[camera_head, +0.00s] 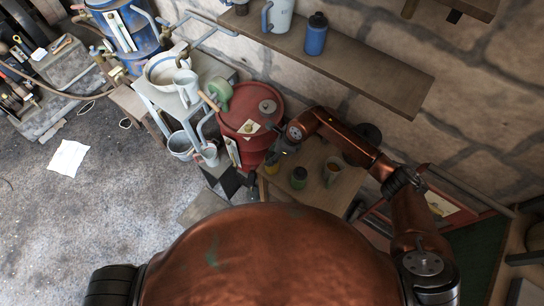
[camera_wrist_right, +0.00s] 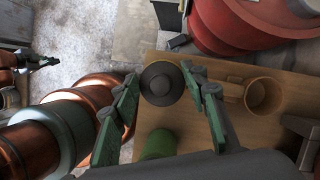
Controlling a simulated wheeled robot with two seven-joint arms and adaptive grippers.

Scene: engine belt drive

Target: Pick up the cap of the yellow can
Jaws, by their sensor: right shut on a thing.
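The yellow can (camera_head: 272,166) stands on the small wooden table, partly hidden by my right gripper (camera_head: 273,154). In the right wrist view my right gripper (camera_wrist_right: 162,78) has its green-padded fingers on either side of a round dark cap (camera_wrist_right: 162,84), shut on it.
A green can (camera_head: 299,178) and a mug (camera_head: 333,171) stand close by on the wooden table (camera_head: 312,160). A red drum (camera_head: 250,112) stands just behind to the left. A wall shelf (camera_head: 350,65) hangs above, carrying a blue bottle (camera_head: 316,36).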

